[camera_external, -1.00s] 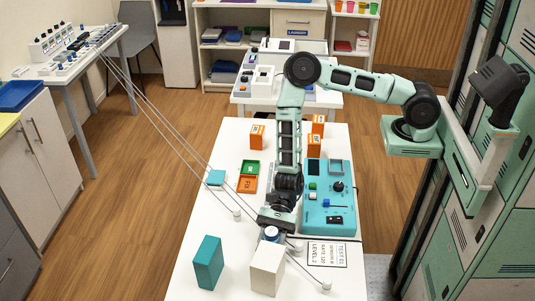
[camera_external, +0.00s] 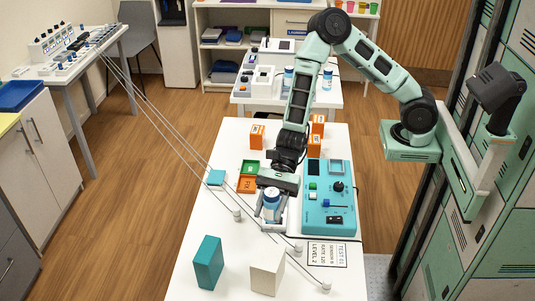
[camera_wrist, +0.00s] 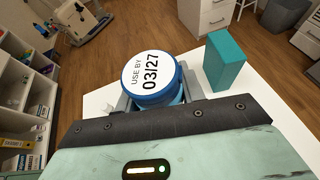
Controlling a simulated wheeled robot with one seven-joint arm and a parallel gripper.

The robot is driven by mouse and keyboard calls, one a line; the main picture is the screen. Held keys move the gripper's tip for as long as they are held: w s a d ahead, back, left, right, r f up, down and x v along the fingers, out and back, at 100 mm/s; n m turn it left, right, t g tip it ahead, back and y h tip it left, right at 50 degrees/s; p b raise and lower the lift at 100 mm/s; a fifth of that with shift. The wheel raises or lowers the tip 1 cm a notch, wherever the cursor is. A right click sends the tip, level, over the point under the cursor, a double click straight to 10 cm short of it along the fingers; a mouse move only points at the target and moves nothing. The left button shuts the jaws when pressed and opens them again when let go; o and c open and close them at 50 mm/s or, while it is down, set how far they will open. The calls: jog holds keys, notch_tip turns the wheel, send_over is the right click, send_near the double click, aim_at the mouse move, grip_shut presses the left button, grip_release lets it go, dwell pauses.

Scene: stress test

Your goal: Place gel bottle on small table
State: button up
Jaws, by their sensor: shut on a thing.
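The gel bottle (camera_external: 271,204), blue and white, is between the fingers of my gripper (camera_external: 271,213) over the long white table (camera_external: 205,232). The gripper is shut on it. In the wrist view the bottle's round lid (camera_wrist: 153,74) faces the camera, with a blue rim and the print "USE BY 03/27". The bottle's lower part is mostly hidden there by the lid and gripper. A smaller white table (camera_external: 325,99) stands behind the long one, with two blue-and-white bottles (camera_external: 288,79) (camera_external: 327,79) on it.
A teal block (camera_external: 207,262) and a white block (camera_external: 267,270) stand on the near part of the long table. A teal control box (camera_external: 328,212) is right of my gripper. Green and orange trays (camera_external: 247,184) and orange boxes (camera_external: 257,136) lie farther back. Thin cables cross on the left.

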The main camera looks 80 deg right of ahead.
jog(key=shift+r, duration=1.35)
jog(key=d+f+m+t+h, duration=0.2)
jog(key=d+m+t+h, duration=0.1)
jog(key=d, duration=0.8)
jog(key=w+d+f+m+t+h, duration=0.1)
jog(key=d+m, duration=0.4)
jog(key=d, duration=0.7)
jog(key=d+f+m+t+h, duration=0.3)
jog(key=d+f+t+h, duration=0.1)
jog(key=d, duration=0.8)
jog(key=shift+w+m+t+h, duration=0.25)
jog(key=shift+m+t+h, duration=0.25)
jog(key=shift+t, duration=0.5)
jog(key=shift+d, duration=0.1)
jog(key=shift+d, duration=0.1)
